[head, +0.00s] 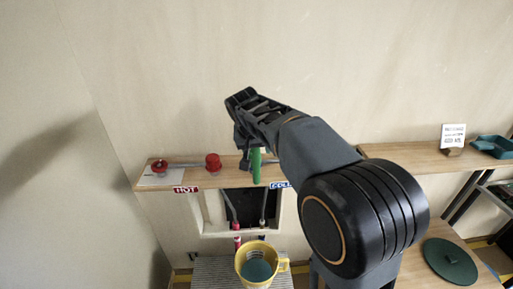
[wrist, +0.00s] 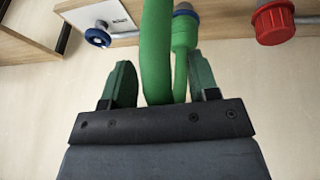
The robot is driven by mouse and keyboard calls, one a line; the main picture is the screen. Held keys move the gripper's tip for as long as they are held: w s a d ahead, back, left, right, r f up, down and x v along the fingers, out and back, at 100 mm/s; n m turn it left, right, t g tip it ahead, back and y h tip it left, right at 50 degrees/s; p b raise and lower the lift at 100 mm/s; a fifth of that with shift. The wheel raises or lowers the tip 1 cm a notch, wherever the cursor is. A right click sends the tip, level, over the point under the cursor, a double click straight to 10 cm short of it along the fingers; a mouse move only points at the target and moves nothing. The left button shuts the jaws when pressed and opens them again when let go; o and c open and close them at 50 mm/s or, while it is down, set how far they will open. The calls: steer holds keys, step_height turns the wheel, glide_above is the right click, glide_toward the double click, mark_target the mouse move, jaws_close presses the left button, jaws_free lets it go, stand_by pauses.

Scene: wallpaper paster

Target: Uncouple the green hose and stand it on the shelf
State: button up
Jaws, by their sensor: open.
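The green hose (head: 256,165) shows in the head view below my gripper, in front of the wooden ledge, between the HOT and COLD labels. In the wrist view the hose (wrist: 157,50) runs between my open fingers, with a green coupling (wrist: 185,35) beside it meeting a blue-grey fitting (wrist: 184,9). My gripper (wrist: 161,80) is open around the hose, one finger on each side, with visible gaps. My arm hides part of the ledge and the cold side in the head view. Another wooden ledge (head: 400,162) runs along the wall at right.
A red wheel (head: 159,166) and red fitting (head: 213,161) are on the left ledge (head: 225,179). A blue wheel (wrist: 97,37) shows in the wrist view. Below are a wall opening (head: 245,208) and yellow cup (head: 257,262). A white sign (head: 453,135) and teal tray (head: 493,146) stand at right.

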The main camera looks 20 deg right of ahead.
jaws_close()
stand_by(0.8)
